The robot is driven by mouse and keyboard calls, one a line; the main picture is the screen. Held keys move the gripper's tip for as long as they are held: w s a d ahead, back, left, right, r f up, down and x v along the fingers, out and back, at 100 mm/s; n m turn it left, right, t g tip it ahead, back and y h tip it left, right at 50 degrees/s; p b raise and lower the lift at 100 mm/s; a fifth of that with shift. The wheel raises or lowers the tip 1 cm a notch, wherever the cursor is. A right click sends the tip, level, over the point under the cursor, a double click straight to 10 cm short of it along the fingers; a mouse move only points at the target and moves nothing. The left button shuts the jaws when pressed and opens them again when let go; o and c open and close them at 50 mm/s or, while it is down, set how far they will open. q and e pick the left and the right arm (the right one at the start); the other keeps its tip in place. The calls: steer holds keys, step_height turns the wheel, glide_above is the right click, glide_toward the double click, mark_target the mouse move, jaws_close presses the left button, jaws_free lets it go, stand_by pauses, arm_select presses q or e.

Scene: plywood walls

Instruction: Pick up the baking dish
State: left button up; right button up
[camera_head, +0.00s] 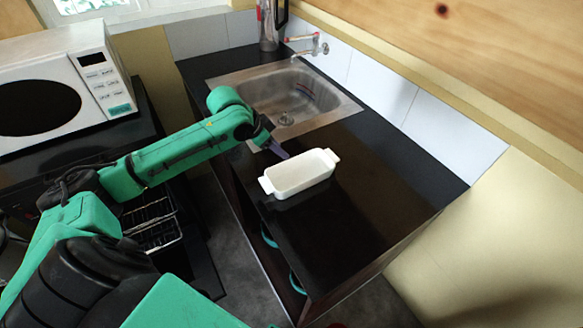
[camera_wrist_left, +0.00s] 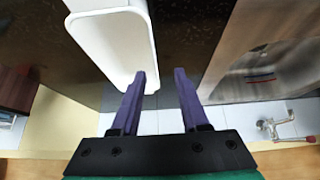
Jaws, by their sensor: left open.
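The white baking dish (camera_head: 300,175) stands upright and empty on the black counter, in front of the sink. It has a small handle at each end. My left gripper (camera_head: 279,152) is just beyond the dish's left part, on the sink side. In the left wrist view the purple fingers (camera_wrist_left: 164,80) are apart, with nothing held between them. The dish (camera_wrist_left: 108,45) fills the upper left there, and the left finger overlaps its rim in the picture. I cannot tell whether they touch. My right gripper is not in view.
A steel sink (camera_head: 262,80) with a wall tap (camera_head: 312,46) lies behind the dish. A white microwave (camera_head: 60,85) stands at the left on another counter. The black counter (camera_head: 385,195) is clear to the right of the dish, up to the tiled wall.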

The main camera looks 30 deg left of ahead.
mark_target(293, 158)
arm_select(q)
steer(key=w+d+f+p, duration=0.1)
steer(key=w+d+f, duration=0.1)
steer(key=shift+d+f, duration=0.25)
steer(key=shift+f, duration=0.05)
steer(key=x, duration=0.1)
steer(key=p+x, duration=0.1)
steer(key=shift+w+a+f, duration=0.1)
steer(key=shift+a+f, duration=0.05)
steer(key=shift+f, duration=0.3)
steer(key=shift+w+a+f, duration=0.15)
steer(key=shift+w+f, duration=0.05)
steer(key=shift+f, duration=0.2)
steer(key=shift+r, duration=0.1)
steer(key=c, duration=0.7)
steer(key=shift+s+d+r, duration=0.1)
steer(key=shift+s+d, duration=0.05)
steer(key=shift+d, duration=0.05)
jaws_close()
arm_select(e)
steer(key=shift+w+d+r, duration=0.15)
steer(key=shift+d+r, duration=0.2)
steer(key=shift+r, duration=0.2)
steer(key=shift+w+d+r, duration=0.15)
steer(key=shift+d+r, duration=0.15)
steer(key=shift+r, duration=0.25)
arm_select(q)
steer(key=shift+a, duration=0.1)
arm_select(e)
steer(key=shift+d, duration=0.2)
